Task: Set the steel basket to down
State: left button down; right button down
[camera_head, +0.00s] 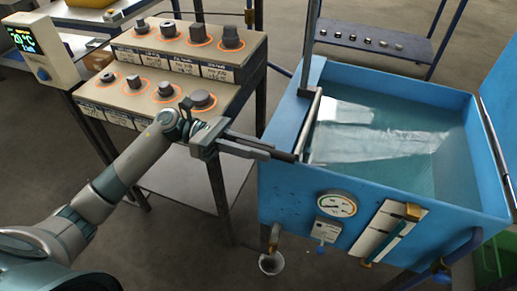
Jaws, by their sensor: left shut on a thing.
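My left gripper (284,153) reaches in from the left and is shut at the lower end of a steel bar (309,125). The bar slants along the inner left side of a blue tank (285,195), beside a dark upright post (311,45). The tank holds greenish-blue liquid (400,125) with bright pale reflections. I cannot make out a steel basket clearly; any part below the liquid is hidden. My right gripper is not in view.
A stepped stand (130,98) with several metal pieces on orange-ringed spots is at the left, beside a temperature display (38,45). The tank front carries a gauge (337,204). A low shelf (365,38) with small parts stands behind. A small cup (271,263) is below.

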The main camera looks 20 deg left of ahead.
pick_arm(q)
jog(key=shift+s+f, duration=0.15)
jog(key=shift+f, duration=0.3)
jog(key=c, duration=1.6)
grip_release()
jog(key=shift+c, duration=0.2)
jog(key=shift+r, duration=0.1)
jog(key=shift+r, duration=0.1)
jog(key=shift+a, duration=0.1)
